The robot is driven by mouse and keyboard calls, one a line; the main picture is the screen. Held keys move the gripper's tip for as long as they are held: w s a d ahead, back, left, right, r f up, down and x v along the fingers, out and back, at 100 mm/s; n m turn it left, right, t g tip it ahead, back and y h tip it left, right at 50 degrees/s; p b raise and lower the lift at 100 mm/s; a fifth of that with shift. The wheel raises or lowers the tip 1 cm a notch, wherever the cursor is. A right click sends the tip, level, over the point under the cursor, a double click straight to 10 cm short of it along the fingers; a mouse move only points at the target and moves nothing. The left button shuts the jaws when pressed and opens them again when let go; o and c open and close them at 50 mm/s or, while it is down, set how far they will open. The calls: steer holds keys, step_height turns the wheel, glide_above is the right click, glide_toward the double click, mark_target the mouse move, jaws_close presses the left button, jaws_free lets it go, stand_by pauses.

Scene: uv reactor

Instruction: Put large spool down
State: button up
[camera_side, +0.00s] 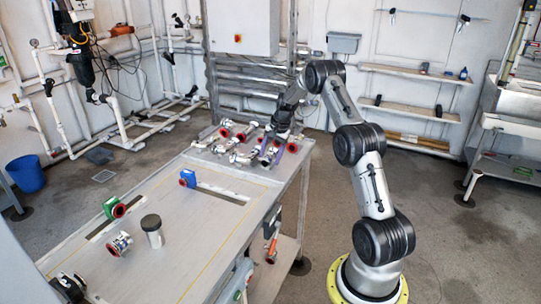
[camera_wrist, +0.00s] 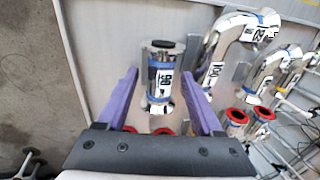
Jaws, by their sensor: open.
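A shiny metal spool (camera_wrist: 160,75) with a blue band, a printed label and a dark end lies on the pale table in the wrist view; I take it for the large spool. My gripper (camera_wrist: 158,72) has its two purple fingers apart, one on each side of the spool. I see gaps between the fingers and the spool, so it does not look gripped. In the side view my gripper (camera_side: 271,153) is low over the crowded far end of the table (camera_side: 215,230). The spool is hard to tell from neighbouring parts there.
A bent metal pipe (camera_wrist: 213,70) stands close to the right finger, with another elbow (camera_wrist: 262,78) and red-ringed parts (camera_wrist: 237,117) beyond. A green-bodied part (camera_side: 114,207), a blue part (camera_side: 187,178) and a dark-lidded canister (camera_side: 152,232) stand on the nearer table, with bare surface between.

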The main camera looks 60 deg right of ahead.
steer(key=shift+r, duration=0.1)
steer(key=v, duration=1.2)
steer(key=s+a+r+n, duration=0.2)
steer(key=a+r+n, duration=0.2)
steer(key=a+r, duration=0.55)
steer(key=s+a+r+n, duration=0.1)
steer(key=a+r+n, duration=0.3)
steer(key=a, duration=1.1)
steer(key=s+a+f+n+t, duration=0.2)
steer(key=s+a+n, duration=0.8)
steer(key=s+a, duration=0.5)
steer(key=s+f, duration=0.1)
steer(key=s, duration=0.3)
steer(key=shift+s+a+f+t, duration=0.2)
steer(key=shift+s+a+t, duration=0.05)
steer(key=shift+a+t, duration=0.05)
